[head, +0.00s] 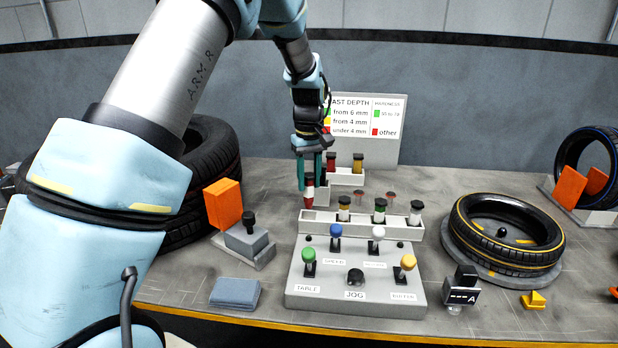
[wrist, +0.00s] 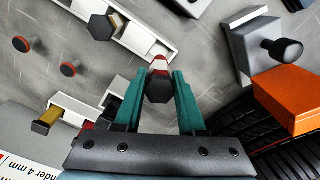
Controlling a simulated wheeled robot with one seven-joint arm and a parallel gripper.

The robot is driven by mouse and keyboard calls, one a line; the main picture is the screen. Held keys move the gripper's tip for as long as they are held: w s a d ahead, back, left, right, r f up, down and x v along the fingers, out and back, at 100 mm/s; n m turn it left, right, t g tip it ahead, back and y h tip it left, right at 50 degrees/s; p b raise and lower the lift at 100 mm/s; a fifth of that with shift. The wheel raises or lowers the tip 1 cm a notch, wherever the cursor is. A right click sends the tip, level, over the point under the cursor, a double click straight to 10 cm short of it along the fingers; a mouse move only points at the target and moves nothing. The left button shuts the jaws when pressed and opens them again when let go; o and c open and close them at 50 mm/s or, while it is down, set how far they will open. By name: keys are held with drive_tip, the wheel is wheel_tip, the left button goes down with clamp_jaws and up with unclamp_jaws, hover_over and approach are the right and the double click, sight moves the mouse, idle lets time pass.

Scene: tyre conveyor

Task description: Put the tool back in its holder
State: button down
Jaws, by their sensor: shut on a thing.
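My gripper (head: 309,172) has teal fingers shut on a tool with a dark hexagonal cap and a red and white body (head: 309,193). The held tool also shows between the fingers in the wrist view (wrist: 160,83). It is upright over the left end of the long white front holder (head: 330,223). That holder also shows in the wrist view (wrist: 134,40). Several tools with dark caps (head: 380,210) stand in its other places. The held tool's lower tip is close to the holder's back edge; I cannot tell whether it is inside a slot.
A smaller white rack (head: 347,178) with red and yellow tools stands behind. The control panel (head: 355,290) with coloured knobs is in front. A grey block (head: 244,240) with a black knob and an orange plate (head: 223,204) are left. A tyre (head: 505,235) lies right.

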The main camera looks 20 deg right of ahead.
sight(309, 201)
drive_tip(key=shift+f+b, duration=1.05)
drive_tip(key=shift+f, duration=1.65)
drive_tip(key=shift+c, duration=2.1)
unclamp_jaws()
drive_tip(key=shift+r, duration=0.1)
wheel_tip(309, 201, up, 11)
drive_tip(key=shift+f+b, duration=0.15)
drive_tip(key=shift+b, duration=0.75)
